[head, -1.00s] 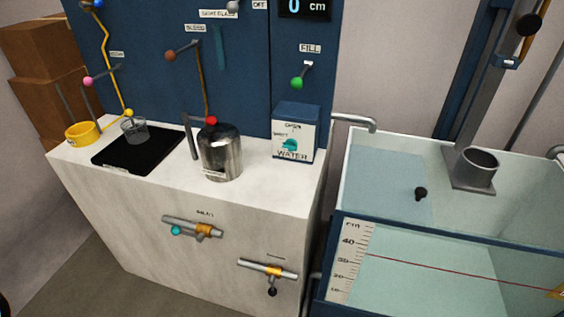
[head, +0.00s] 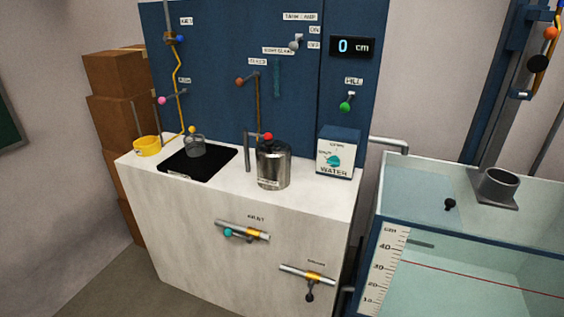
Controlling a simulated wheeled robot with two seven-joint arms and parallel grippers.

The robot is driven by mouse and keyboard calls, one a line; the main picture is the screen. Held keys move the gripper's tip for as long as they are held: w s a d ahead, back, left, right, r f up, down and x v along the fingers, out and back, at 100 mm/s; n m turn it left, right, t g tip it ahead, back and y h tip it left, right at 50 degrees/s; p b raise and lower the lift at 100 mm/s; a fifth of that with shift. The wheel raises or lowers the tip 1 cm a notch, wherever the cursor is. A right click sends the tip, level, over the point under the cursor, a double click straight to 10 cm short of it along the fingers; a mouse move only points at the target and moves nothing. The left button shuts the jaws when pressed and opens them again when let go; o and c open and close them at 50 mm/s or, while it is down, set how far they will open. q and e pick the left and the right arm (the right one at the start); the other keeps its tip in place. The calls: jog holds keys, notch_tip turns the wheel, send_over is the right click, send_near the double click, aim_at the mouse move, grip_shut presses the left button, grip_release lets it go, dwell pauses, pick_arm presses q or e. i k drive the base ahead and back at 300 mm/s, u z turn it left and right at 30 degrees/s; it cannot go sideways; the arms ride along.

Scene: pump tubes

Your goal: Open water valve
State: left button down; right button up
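The water valve is a teal knob (head: 333,160) on the front of a white and blue box (head: 338,140) labelled WATER. The box stands at the right end of the white counter (head: 150,172), against the blue back panel. Small lettering sits above and to the left of the knob, too small to read surely. A grey pipe (head: 392,143) runs from behind the box toward the glass tank (head: 480,240) on the right. Neither of my grippers is in view.
A steel canister (head: 273,168) with a red knob stands left of the box. A black mat (head: 215,168), a glass cup and a yellow ring (head: 146,146) lie farther left. Two pipe valves (head: 242,231) (head: 307,275) are on the counter front. Open floor shows at lower left.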

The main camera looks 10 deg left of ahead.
aim_at(334, 161)
jog(key=u, duration=0.75)
jog(key=i, duration=0.45)
